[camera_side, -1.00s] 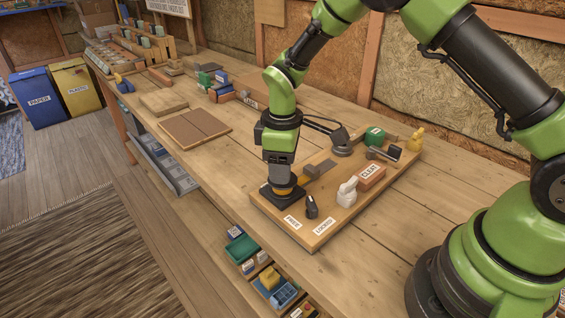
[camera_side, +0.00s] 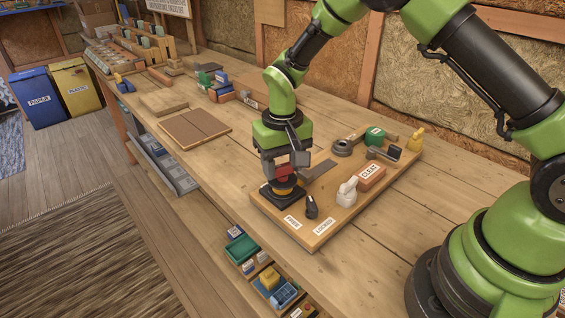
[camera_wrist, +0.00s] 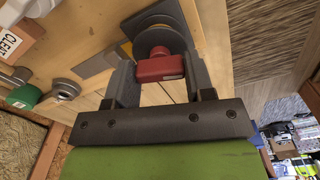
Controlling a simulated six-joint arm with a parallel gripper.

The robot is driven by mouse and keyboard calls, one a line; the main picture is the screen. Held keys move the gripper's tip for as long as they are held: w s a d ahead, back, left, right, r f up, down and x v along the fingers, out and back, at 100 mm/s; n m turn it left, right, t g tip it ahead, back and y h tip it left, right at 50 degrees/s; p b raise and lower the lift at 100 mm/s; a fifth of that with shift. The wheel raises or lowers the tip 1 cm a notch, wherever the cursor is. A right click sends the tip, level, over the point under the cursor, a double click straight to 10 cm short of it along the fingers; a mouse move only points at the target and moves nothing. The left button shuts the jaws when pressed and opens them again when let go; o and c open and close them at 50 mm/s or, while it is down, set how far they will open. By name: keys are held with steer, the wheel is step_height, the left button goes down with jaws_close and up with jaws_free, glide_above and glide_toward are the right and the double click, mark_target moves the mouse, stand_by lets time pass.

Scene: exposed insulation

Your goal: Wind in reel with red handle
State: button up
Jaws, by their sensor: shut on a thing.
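The reel (camera_side: 283,191) is a dark, low drum with a yellow-orange band at the left corner of the wooden board. In the wrist view its round dark disc (camera_wrist: 157,39) shows beyond the fingers. The red handle (camera_wrist: 160,66) lies between my two fingers, and it also shows in the side view (camera_side: 284,170) under the gripper. My gripper (camera_wrist: 158,78) points down over the reel and is shut on the red handle. The fingers hide part of the handle and of the reel top.
The board (camera_side: 333,207) also carries a black knob (camera_side: 311,207), a white fitting (camera_side: 347,192), a cleat block (camera_side: 371,178), a green piece (camera_side: 375,136) and a yellow piece (camera_side: 416,139). Brown panels (camera_side: 195,132) lie left of it. The table front is clear.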

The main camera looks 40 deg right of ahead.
mark_target(282, 165)
steer(key=m, duration=0.4)
steer(key=shift+m, duration=0.3)
steer(key=m, duration=0.4)
stand_by(0.5)
steer(key=o, duration=0.9)
step_height(282, 165, up, 9)
steer(key=shift+r, duration=0.5)
